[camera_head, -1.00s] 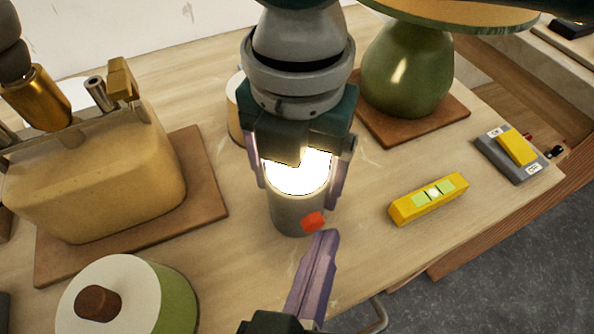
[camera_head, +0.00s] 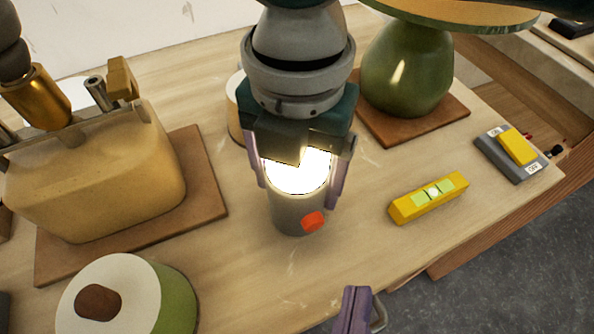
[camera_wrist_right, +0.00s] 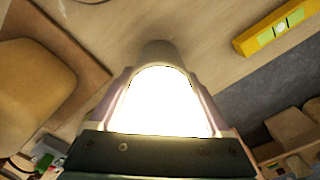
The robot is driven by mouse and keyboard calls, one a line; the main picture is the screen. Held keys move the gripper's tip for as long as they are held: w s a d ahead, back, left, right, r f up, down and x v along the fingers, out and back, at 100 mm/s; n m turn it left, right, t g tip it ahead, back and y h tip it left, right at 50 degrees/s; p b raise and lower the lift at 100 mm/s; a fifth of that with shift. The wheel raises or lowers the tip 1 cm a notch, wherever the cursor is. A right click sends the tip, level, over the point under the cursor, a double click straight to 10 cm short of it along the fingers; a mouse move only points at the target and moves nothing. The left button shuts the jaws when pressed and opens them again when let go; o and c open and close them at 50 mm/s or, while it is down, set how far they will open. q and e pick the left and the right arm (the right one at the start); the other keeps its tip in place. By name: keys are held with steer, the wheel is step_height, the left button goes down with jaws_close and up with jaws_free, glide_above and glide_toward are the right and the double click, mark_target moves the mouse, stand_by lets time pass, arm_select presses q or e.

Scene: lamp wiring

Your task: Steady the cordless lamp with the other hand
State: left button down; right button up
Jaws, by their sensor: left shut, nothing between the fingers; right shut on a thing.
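The cordless lamp (camera_head: 290,214) is a grey cylinder with a brightly glowing top and a red button (camera_head: 313,221) on its side. It stands upright on the workbench. My right gripper (camera_head: 299,188) reaches down from above and is shut on the lamp, one purple finger on each side. In the right wrist view the lamp's glowing end (camera_wrist_right: 165,102) lies between the fingers, its grey body beyond. My left gripper (camera_head: 355,295) is at the bottom edge, shut and empty, apart from the lamp, below and to the right of it. Most of it is out of frame.
A yellow spirit level (camera_head: 405,212) and a grey switch box with a yellow rocker (camera_head: 517,146) lie to the right. A green lamp base (camera_head: 407,75) stands behind. A tan block (camera_head: 100,185) on a brown board and a green-and-white round object (camera_head: 150,300) are left.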

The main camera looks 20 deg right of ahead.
steer(key=o, duration=1.4)
